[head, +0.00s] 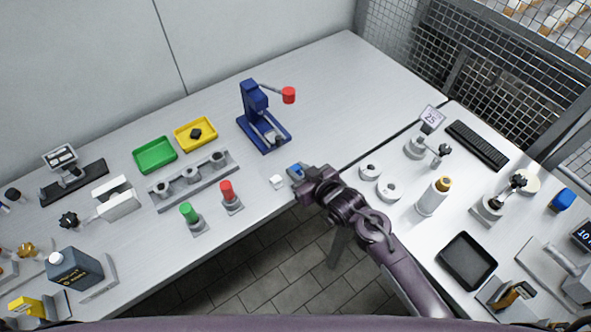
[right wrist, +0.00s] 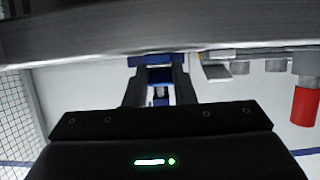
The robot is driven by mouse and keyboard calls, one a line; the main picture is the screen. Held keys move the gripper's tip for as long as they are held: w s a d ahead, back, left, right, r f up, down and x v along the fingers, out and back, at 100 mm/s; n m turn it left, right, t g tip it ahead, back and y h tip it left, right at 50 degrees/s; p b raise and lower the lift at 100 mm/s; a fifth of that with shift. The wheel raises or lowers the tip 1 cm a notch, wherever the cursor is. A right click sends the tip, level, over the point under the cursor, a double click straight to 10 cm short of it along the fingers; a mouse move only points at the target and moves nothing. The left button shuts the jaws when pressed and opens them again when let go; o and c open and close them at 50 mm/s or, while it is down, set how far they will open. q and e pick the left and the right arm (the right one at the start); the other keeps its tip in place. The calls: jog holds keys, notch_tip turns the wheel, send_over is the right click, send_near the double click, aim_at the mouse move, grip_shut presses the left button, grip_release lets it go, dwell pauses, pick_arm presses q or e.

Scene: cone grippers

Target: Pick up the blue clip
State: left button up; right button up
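The small blue clip (head: 296,170) lies near the front edge of the long white table, just right of a small white cube (head: 277,181). My right gripper (head: 306,181) reaches it from the lower right, low over the table edge, with its tips at the clip. In the right wrist view the two dark fingers (right wrist: 160,88) stand apart, with blue showing between and beyond their tips. I cannot tell how much of that blue is the clip and how much the blue press behind. No closed grip shows. My left gripper is out of view.
A blue press (head: 262,125) with a red knob stands behind the clip. Red (head: 230,197) and green (head: 190,216) posts stand to the left, before a grey holder rail (head: 195,181).

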jog(key=c, duration=0.4)
